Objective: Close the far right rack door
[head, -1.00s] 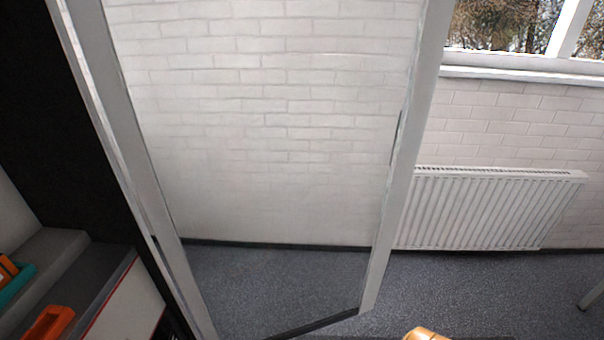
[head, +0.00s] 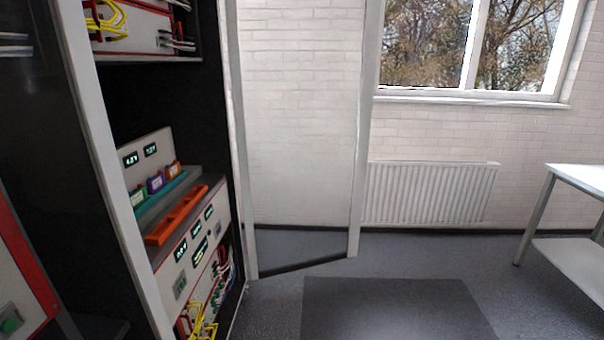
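The rack door (head: 359,150) is a tall glass panel in a pale frame and stands open, swung out from the right side of the open rack (head: 234,150). The brick wall shows through its glass. Its free edge is the right upright, and its dark lower edge is just above the floor. Neither of my grippers is in the head view.
The rack holds instruments, an orange tray (head: 178,214), small battery modules and yellow cables (head: 203,322). A radiator (head: 428,192) is under the window. A white table (head: 580,180) stands at right. The floor around a dark mat (head: 390,312) is clear.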

